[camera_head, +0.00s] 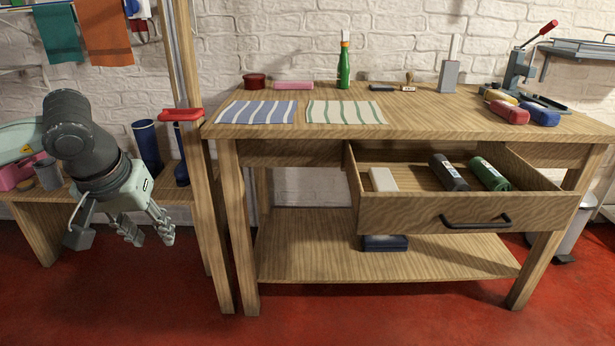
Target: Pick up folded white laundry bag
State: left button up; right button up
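A small white folded item (383,179), which looks like the folded white laundry bag, lies at the left end inside the open drawer (470,212) of the wooden workbench. Its top shows clearly; the drawer's front wall stands in front of it. My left gripper (120,231) hangs at the left of the view, in front of a low wooden bench and well apart from the drawer. Its fingers are spread and nothing is between them. My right gripper is not in view.
A dark grey roll (448,172) and a green roll (489,174) lie right of the white item. The workbench top (300,135) holds cloths, a bottle and a press. A wooden post (200,200) stands between my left gripper and the workbench. Red floor in front is clear.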

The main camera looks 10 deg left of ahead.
aim_at(382, 179)
jog(key=u, duration=0.45)
jog(key=l+u, duration=0.1)
jog(key=u, duration=0.35)
jog(key=l+u, duration=0.1)
jog(key=u, duration=0.8)
jog(key=l+u, duration=0.1)
jog(key=u, duration=0.8)
jog(key=l+u, duration=0.1)
jog(key=u, duration=0.3)
jog(key=k+u, duration=0.1)
jog(key=u, duration=0.35)
jog(key=k+l+u, duration=0.1)
jog(key=u, duration=0.25)
jog(key=k+u, duration=0.35)
jog(key=k+l+u, duration=0.1)
jog(key=u, duration=0.2)
jog(key=k+z, duration=0.15)
jog(key=z, duration=0.35)
jog(key=k+l+z, duration=0.1)
jog(key=z, duration=0.85)
jog(key=k+l+z, duration=0.1)
jog(key=z, duration=0.85)
jog(key=l+z, duration=0.15)
jog(key=z, duration=0.3)
jog(key=l+z, duration=0.1)
jog(key=z, duration=0.4)
jog(key=l+z, duration=0.1)
jog(key=z, duration=0.35)
jog(key=l+z, duration=0.1)
jog(key=z, duration=0.85)
